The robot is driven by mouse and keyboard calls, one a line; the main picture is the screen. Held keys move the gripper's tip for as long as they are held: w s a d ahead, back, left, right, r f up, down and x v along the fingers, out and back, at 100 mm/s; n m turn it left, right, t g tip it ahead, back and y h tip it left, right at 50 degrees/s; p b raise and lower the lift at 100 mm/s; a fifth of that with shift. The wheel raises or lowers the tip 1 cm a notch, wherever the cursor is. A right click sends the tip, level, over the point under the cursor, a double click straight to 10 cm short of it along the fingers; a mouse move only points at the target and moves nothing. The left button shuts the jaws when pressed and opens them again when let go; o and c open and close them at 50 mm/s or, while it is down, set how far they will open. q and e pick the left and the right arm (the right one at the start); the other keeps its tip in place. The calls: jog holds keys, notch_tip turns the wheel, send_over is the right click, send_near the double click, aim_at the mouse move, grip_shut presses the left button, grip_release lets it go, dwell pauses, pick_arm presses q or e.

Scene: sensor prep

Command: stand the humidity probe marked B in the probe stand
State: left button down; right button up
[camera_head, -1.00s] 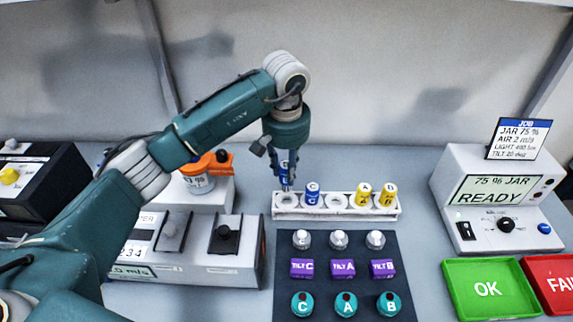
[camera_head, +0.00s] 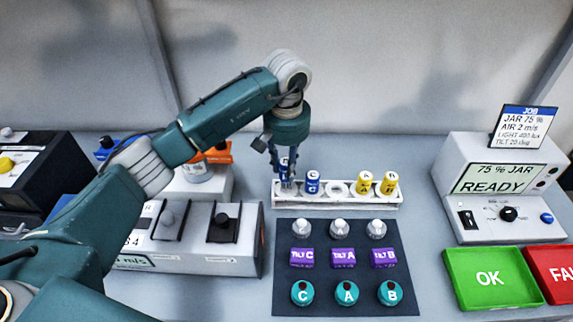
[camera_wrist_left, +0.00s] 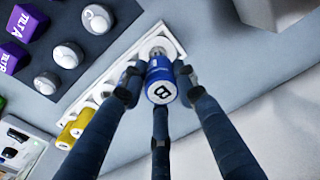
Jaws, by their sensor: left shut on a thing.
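The blue humidity probe marked B (camera_wrist_left: 159,80) is between the fingers of my left gripper (camera_wrist_left: 157,84), its lettered cap facing the left wrist camera. In the head view my left gripper (camera_head: 285,178) is over the leftmost place of the white probe stand (camera_head: 345,205), shut on this probe, which it mostly hides. The probe looks upright with its lower end at that place; how deep it sits I cannot tell. A blue probe marked C (camera_head: 313,183) stands just to the right. My right gripper is not in view.
Two yellow probes (camera_head: 364,184) (camera_head: 389,184) stand at the stand's right, beside an empty place (camera_head: 338,188). A dark mat (camera_head: 322,277) with knobs, purple blocks and teal pieces lies in front. Green OK tray (camera_head: 491,281), red tray (camera_head: 550,272) and a READY machine (camera_head: 503,206) are right.

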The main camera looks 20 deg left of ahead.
pick_arm(q)
jog(key=shift+f+b, duration=0.15)
jog(key=shift+b, duration=0.2)
dwell(0.4)
jog(key=shift+f+b, duration=0.25)
jog(key=shift+b, duration=0.15)
dwell(1.4)
jog(key=shift+f+b, duration=1.75)
jog(key=shift+b, duration=1)
dwell(2.7)
